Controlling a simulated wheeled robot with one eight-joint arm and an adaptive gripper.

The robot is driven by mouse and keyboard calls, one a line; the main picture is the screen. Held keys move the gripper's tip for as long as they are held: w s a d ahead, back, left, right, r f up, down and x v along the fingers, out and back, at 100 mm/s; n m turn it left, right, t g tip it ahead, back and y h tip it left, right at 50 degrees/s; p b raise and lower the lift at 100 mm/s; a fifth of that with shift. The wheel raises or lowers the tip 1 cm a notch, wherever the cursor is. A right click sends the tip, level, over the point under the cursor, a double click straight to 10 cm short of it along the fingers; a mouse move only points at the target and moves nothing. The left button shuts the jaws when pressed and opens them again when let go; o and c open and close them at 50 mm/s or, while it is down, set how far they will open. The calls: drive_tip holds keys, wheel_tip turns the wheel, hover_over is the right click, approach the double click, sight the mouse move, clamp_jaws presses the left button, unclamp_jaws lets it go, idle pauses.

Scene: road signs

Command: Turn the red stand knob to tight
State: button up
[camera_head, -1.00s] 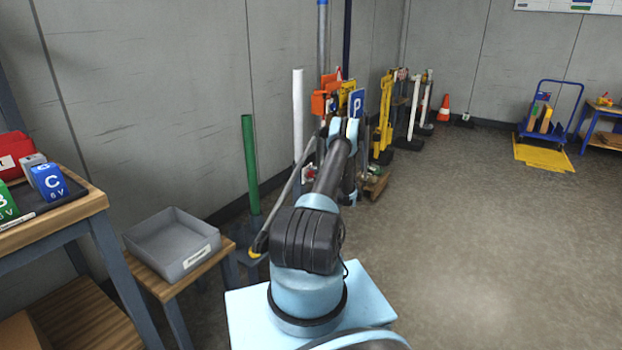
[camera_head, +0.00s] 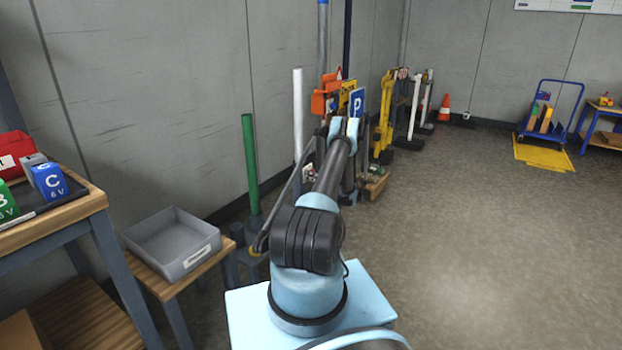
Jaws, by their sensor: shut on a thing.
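My arm (camera_head: 331,170) reaches forward from my base toward the group of sign posts along the wall. Its far end is hidden behind its own links, so my gripper and whatever is between its jaws do not show. I cannot make out the red stand knob for certain. A small red and pale thing (camera_head: 308,172) shows just left of my arm, too small to identify. A blue sign with a white P (camera_head: 357,103) stands just behind the arm's upper end. Orange pieces (camera_head: 325,98) are beside it at the left.
A green post (camera_head: 250,158) and a white post (camera_head: 298,115) stand by the left wall. A grey bin (camera_head: 172,243) rests on a low wooden table at the left. Yellow stands (camera_head: 385,115) and an orange cone (camera_head: 444,107) are farther back.

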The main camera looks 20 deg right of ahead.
drive_tip(key=shift+d+m, duration=0.2)
drive_tip(key=shift+m, duration=1.5)
drive_tip(key=o, duration=1)
drive_tip(key=shift+c, duration=0.2)
drive_tip(key=shift+o, duration=0.6)
drive_tip(key=shift+a, duration=0.1)
drive_tip(key=shift+s, duration=0.1)
drive_tip(key=v, duration=1.1)
drive_tip(key=shift+s+d, duration=0.25)
drive_tip(key=shift+d, duration=0.1)
drive_tip(key=shift+f, duration=0.1)
